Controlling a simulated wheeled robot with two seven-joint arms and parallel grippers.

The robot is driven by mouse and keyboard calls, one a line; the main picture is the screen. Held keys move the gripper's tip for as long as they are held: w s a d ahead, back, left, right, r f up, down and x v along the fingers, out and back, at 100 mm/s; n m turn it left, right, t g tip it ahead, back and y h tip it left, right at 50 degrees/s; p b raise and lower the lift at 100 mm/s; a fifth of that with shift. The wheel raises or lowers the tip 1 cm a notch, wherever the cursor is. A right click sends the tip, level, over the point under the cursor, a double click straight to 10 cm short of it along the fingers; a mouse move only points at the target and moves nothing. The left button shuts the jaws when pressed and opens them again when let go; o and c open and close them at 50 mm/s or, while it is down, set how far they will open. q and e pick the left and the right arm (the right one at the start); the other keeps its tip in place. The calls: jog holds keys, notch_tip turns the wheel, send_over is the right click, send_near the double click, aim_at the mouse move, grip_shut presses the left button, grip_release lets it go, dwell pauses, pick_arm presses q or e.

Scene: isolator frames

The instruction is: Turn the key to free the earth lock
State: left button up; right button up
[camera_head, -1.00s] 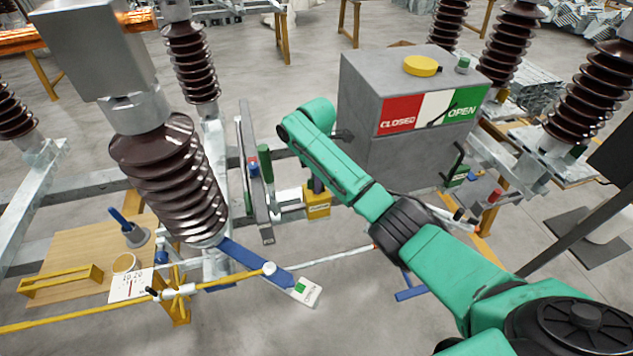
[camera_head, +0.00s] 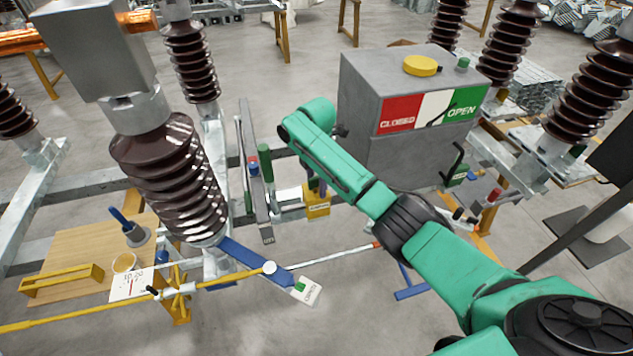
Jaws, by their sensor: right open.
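A small yellow lock box (camera_head: 318,211) with a label sits at mid-picture, at the end of a grey bracket; I take it to be the earth lock. My right arm comes in from the lower right and bends down just above it. My right gripper (camera_head: 317,187) is open at the top of this box, mostly hidden behind my forearm. The key cannot be made out clearly there, and I cannot tell whether the fingers touch it. My left gripper is not in view.
A grey cabinet (camera_head: 400,150) with a CLOSED/OPEN plate stands behind my arm. Brown ribbed insulators (camera_head: 170,180) rise at left and right. A blue lever with an OPEN tag (camera_head: 307,291) and a yellow rod (camera_head: 70,321) cross the lower left.

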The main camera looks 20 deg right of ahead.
jog(key=o, duration=0.6)
jog(key=shift+c, duration=0.2)
notch_tip(320, 180, up, 4)
jog(key=shift+w+r+b, duration=0.1)
jog(key=shift+r+b, duration=0.15)
jog(key=shift+b, duration=0.7)
notch_tip(320, 180, up, 10)
jog(key=p, duration=0.1)
jog(key=shift+p, duration=0.35)
